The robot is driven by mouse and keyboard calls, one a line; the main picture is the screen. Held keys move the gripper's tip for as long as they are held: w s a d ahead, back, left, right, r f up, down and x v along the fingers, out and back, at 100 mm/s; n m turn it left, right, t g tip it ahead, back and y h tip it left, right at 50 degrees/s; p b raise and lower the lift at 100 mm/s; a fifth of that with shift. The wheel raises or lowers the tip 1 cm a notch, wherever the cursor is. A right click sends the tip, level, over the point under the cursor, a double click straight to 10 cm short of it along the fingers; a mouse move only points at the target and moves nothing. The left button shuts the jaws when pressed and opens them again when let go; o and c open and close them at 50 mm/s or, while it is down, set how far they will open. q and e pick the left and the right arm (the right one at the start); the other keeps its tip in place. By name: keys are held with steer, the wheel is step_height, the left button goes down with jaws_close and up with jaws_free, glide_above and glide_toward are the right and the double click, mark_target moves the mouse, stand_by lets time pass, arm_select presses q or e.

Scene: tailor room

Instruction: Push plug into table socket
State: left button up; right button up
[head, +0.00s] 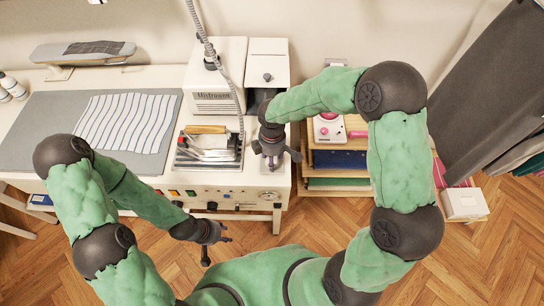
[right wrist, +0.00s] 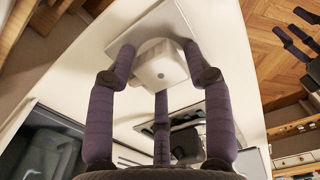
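In the right wrist view a white, rounded plug (right wrist: 161,66) sits at a pale square socket plate (right wrist: 148,28) on the white tabletop. The three fingers of my right gripper (right wrist: 159,65) stand around the plug, two at its sides and one below it. I cannot tell whether they touch it, or how deep the plug sits. In the head view my right gripper (head: 273,160) is above the right end of the white ironing table (head: 262,125) and hides the plug. My left gripper (head: 214,240) is open and empty in front of the table's front edge.
An iron (head: 208,143) rests on the table left of my right gripper, beside a white machine box (head: 216,80). A hose (head: 208,45) hangs above. Shelves with fabrics (head: 338,160) stand to the right. A striped cloth (head: 123,122) lies on a grey mat (head: 40,125).

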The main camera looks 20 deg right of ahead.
steer(key=shift+o, duration=0.2)
step_height(320, 180, up, 12)
stand_by(0.7)
stand_by(0.5)
